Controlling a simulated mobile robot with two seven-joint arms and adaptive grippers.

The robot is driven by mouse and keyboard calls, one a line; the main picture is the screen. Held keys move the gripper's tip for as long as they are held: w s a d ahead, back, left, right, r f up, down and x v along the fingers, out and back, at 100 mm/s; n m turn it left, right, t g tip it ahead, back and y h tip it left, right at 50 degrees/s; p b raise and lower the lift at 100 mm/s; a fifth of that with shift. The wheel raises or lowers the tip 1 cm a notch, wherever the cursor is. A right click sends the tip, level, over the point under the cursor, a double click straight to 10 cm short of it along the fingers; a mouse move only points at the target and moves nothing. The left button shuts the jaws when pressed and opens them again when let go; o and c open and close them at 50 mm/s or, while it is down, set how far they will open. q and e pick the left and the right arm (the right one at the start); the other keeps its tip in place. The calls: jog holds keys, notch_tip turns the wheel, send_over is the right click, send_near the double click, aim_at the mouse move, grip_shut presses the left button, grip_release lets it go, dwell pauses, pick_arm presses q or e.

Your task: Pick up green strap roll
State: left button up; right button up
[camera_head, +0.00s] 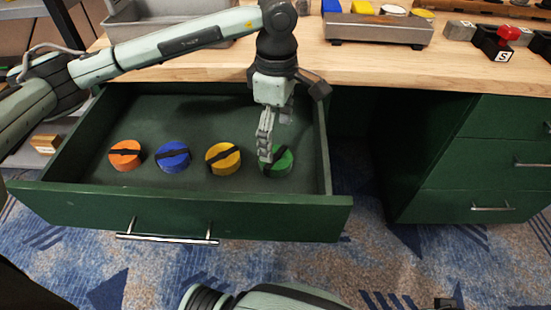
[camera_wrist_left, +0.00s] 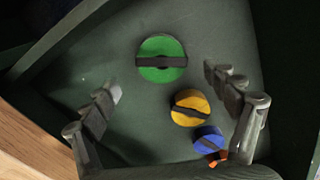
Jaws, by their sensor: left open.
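The green strap roll (camera_head: 282,160) lies in the open green drawer (camera_head: 100,215), at the right end of a row of rolls. It has a dark band across it. My left gripper (camera_head: 268,152) reaches down into the drawer and partly covers the roll in the head view. In the left wrist view, the green strap roll (camera_wrist_left: 160,70) lies on the drawer floor, beyond and between the widely parted fingers of my left gripper (camera_wrist_left: 165,95). Nothing is between the fingertips. My right gripper is not seen.
Yellow (camera_head: 222,158), blue (camera_head: 173,156) and orange (camera_head: 125,155) rolls lie left of the green one. The drawer's right wall (camera_head: 322,150) is close to the gripper. The wooden worktop (camera_head: 400,68) is behind, holding trays and small blocks.

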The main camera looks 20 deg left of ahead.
aim_at(276, 156)
pick_arm(q)
notch_tip(276, 156, down, 6)
jog(key=shift+s+p, duration=0.1)
jog(key=shift+p, duration=0.3)
jog(key=c, duration=1.4)
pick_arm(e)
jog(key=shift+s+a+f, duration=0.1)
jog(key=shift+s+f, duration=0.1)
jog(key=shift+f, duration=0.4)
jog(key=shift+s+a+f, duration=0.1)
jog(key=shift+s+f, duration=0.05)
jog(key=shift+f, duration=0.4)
pick_arm(q)
jog(key=shift+r, duration=0.15)
